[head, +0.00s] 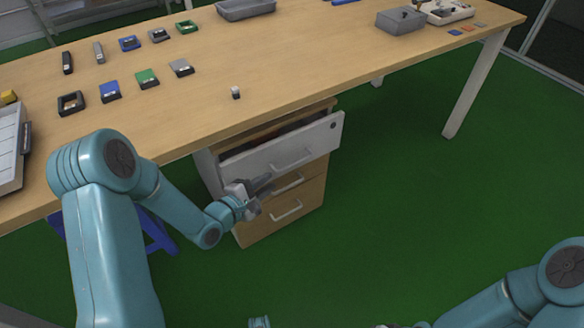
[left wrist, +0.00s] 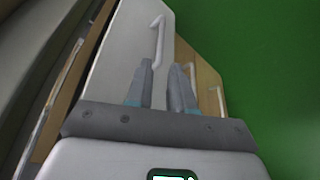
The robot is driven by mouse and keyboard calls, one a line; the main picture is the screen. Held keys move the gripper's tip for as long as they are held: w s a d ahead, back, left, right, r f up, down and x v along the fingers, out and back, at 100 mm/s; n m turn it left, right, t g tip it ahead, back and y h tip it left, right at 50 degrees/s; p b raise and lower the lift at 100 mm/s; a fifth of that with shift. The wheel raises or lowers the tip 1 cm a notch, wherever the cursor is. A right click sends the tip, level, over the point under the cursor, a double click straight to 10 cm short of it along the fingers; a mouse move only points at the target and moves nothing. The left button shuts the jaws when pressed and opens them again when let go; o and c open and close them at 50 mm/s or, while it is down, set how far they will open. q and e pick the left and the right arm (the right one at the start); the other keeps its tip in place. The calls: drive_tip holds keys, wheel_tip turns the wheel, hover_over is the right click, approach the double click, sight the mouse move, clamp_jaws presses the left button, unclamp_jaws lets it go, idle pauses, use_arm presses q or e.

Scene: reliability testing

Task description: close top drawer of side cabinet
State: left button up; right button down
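The side cabinet (head: 243,232) stands under the table and has wooden lower drawer fronts. Its top drawer (head: 313,143) has a white front with a bar handle (head: 293,161) and is pulled out, with a dark gap behind the front. In the left wrist view the white drawer front (left wrist: 122,55) and its handle (left wrist: 158,38) lie ahead of the fingers. My left gripper (head: 265,190) is open and empty at the lower left of the drawer front; its two fingers (left wrist: 163,75) are apart near one handle end. I cannot tell whether they touch the drawer. My right gripper is almost wholly cut off at the bottom edge.
A table leg (head: 475,85) stands at the right. The green floor (head: 420,200) right of the cabinet is clear.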

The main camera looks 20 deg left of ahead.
sight(291, 166)
use_arm(q)
drive_tip(key=b+x, duration=0.2)
drive_tip(key=x, duration=0.9)
drive_tip(key=shift+w+d, duration=0.1)
drive_tip(key=shift+d, duration=0.05)
drive_tip(key=shift+c, duration=0.3)
clamp_jaws()
